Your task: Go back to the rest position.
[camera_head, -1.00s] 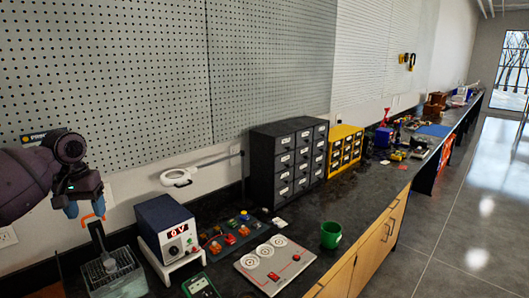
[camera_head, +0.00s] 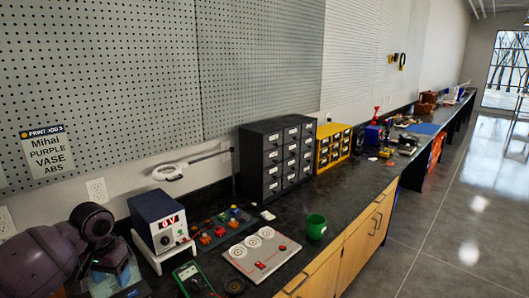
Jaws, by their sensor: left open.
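My left gripper (camera_head: 114,278) is in the lower left corner of the head view, at the end of my dark purple arm. It is open, and its blue fingers point down and partly leave the picture. I see nothing held in it, though its fingertips are partly hidden. It is left of the blue power supply (camera_head: 158,218), in front of the bench's near left end. My right gripper is not in view.
On the bench (camera_head: 337,204) stand a green cup (camera_head: 316,227), a grey panel with round dials (camera_head: 262,254), a green multimeter (camera_head: 193,279), a black drawer cabinet (camera_head: 275,160) and a yellow one (camera_head: 333,146). The floor (camera_head: 455,215) at right is clear.

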